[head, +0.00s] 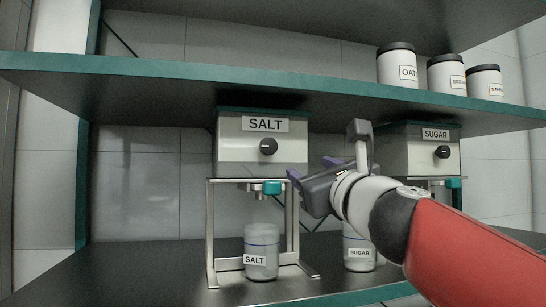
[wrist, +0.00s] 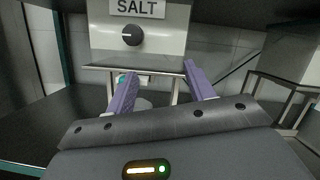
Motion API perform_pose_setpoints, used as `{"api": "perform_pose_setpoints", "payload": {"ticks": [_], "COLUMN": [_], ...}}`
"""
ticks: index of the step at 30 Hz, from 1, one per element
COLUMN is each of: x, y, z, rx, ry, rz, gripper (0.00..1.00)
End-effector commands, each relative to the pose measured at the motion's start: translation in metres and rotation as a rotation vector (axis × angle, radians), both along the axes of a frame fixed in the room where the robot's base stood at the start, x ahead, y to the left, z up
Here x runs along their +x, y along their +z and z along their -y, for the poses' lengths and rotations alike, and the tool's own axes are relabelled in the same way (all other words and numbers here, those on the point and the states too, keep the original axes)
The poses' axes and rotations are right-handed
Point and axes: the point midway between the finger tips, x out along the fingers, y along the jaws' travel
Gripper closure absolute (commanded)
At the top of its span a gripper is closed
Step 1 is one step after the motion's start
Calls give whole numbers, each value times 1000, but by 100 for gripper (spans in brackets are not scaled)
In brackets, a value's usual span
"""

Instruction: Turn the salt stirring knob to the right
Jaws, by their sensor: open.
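The salt stirring knob (head: 268,146) is a round black knob on the front of the grey salt box (head: 232,152), under its SALT label. In the wrist view the knob (wrist: 132,35) is at the upper left, with a light mark on its face. My gripper (head: 293,181) is in front of the salt dispenser, to the right of the knob and lower than it. In the wrist view its two purple fingers (wrist: 157,85) are spread apart, with nothing held between them. The fingertips are below the knob in that picture and do not touch it.
A teal spout piece (head: 271,187) is under the salt box, above a SALT jar (head: 261,250) within a metal stand (head: 210,235). The sugar box (head: 398,153) is to the right, with a SUGAR jar (head: 358,248) below. A teal-edged shelf (head: 300,89) runs overhead, holding several labelled jars.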

Motion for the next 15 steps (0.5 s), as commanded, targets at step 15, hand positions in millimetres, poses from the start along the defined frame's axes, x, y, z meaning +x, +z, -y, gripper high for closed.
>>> {"api": "perform_pose_setpoints", "payload": {"ticks": [15], "x": [31], "y": [34], "z": [-52], "rx": [-452], "ry": [10], "rz": [182], "gripper": [47]}}
